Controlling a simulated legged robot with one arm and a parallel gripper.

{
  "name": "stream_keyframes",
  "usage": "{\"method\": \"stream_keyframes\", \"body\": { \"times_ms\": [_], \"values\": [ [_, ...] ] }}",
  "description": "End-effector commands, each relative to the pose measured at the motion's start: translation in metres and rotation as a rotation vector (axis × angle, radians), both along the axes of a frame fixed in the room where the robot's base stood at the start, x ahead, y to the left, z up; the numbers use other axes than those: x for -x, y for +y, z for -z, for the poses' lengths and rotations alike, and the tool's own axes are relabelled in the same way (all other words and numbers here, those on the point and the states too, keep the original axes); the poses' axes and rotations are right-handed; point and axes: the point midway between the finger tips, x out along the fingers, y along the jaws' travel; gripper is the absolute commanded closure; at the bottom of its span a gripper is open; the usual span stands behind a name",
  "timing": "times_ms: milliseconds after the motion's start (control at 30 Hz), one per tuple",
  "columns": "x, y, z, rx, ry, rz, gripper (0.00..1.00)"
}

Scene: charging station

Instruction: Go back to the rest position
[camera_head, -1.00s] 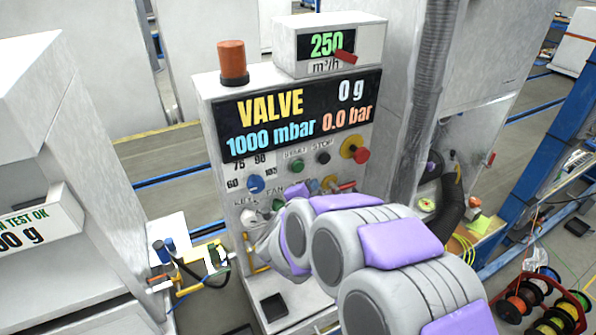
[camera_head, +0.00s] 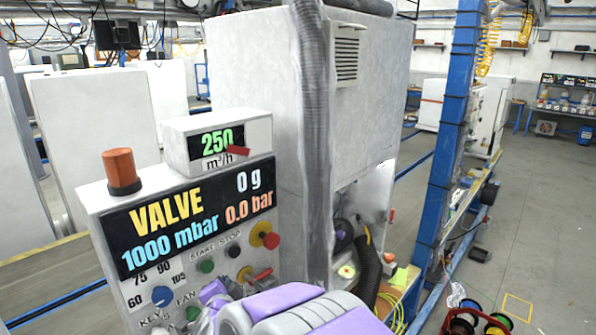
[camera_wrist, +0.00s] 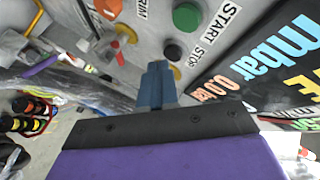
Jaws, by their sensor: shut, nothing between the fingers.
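My gripper shows in the wrist view as two blue fingers (camera_wrist: 156,84) pressed together, shut and empty. They point toward the grey control panel, near the black stop button (camera_wrist: 173,51) and the green start button (camera_wrist: 187,17); I cannot tell the exact gap. In the head view my grey and purple arm fills the bottom middle, in front of the lower part of the valve panel (camera_head: 142,185). The gripper itself is mostly hidden behind the arm there.
The panel carries a blue knob (camera_head: 162,296), a yellow-red emergency button (camera_head: 265,235) and an orange beacon (camera_head: 121,171). A thick grey hose (camera_head: 318,140) runs down beside it. Cable spools (camera_head: 480,322) stand at lower right. Open floor (camera_head: 530,225) lies at right.

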Motion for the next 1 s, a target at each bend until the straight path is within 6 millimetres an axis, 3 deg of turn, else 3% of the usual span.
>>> {"method": "stream_keyframes", "body": {
  "times_ms": [167,367,467,667,800,1000],
  "values": [
    [0.023,-0.027,-0.014,0.073,0.129,-0.198,1.0],
    [0.075,-0.073,-0.014,0.221,0.284,-0.408,1.0],
    [0.108,-0.105,-0.008,0.311,0.371,-0.494,1.0],
    [0.191,-0.186,0.009,0.491,0.591,-0.63,1.0],
    [0.259,-0.25,0.019,0.598,0.783,-0.69,1.0],
    [0.349,-0.319,0.025,0.675,1.038,-0.724,1.0]
  ]
}}
